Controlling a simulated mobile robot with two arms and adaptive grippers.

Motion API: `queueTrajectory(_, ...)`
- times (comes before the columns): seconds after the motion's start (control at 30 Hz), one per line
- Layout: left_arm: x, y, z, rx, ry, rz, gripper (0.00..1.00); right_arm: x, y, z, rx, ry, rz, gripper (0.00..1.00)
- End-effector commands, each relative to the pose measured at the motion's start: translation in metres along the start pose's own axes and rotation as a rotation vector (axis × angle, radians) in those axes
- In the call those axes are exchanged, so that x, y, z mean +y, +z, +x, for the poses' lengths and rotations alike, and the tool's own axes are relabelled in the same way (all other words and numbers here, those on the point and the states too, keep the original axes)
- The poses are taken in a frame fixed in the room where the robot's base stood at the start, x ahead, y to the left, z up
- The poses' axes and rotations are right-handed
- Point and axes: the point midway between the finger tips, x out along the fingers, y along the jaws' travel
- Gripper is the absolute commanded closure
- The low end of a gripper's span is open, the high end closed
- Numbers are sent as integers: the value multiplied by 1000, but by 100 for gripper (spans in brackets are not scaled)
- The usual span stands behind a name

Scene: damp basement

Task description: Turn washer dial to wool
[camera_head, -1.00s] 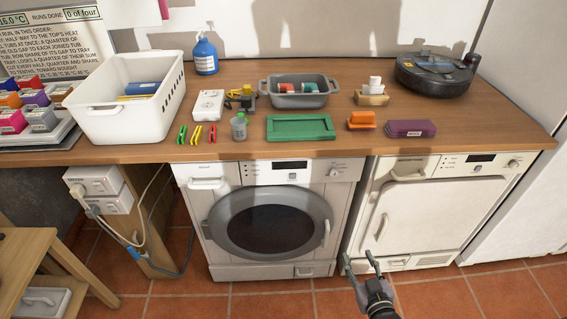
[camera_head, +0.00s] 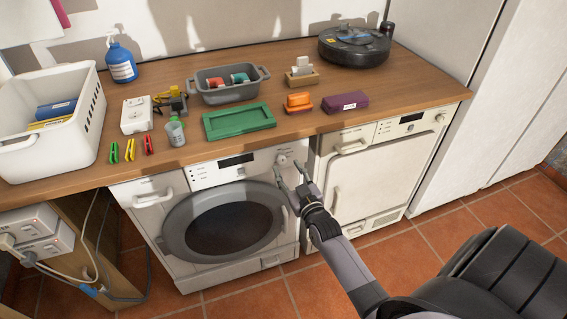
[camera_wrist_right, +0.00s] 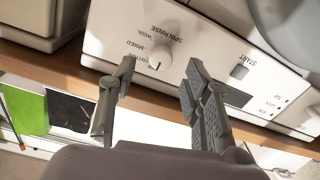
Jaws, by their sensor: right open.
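The washer (camera_head: 215,215) is a white front-loader under the counter, with a round grey door. Its dial (camera_head: 281,160) is a small white knob at the right end of the control panel. In the right wrist view the panel appears upside down; the dial (camera_wrist_right: 161,58) has labels around it including mixed, wool, spin and rinse. I cannot tell which label it points to. My right gripper (camera_head: 289,168) is open and empty in front of the panel's right end. In the right wrist view its fingers (camera_wrist_right: 160,70) spread either side of the dial, apparently not touching it. My left gripper is out of view.
A dryer (camera_head: 370,180) with its own dial stands right of the washer. The wooden counter (camera_head: 250,145) overhangs both; a green tray (camera_head: 238,122), a grey bin (camera_head: 228,88) and a white basket (camera_head: 40,150) stand on it. The tiled floor in front is clear.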

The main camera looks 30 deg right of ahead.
Motion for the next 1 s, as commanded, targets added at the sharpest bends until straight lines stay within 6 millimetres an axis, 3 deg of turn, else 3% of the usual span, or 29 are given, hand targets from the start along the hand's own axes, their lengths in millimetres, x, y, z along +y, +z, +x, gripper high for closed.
queueTrajectory(0.1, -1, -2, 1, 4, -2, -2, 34, 0, 0, 21, 0, 0, 0, 56)
queueTrajectory(0.23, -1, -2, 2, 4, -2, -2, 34, 0, 0, 35, 1, 0, 0, 56)
queueTrajectory(0.63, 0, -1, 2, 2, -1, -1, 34, 0, 0, 42, -1, 0, 0, 56)
queueTrajectory(1.0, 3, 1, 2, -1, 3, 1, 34, 0, 0, 41, -1, 0, 0, 81)
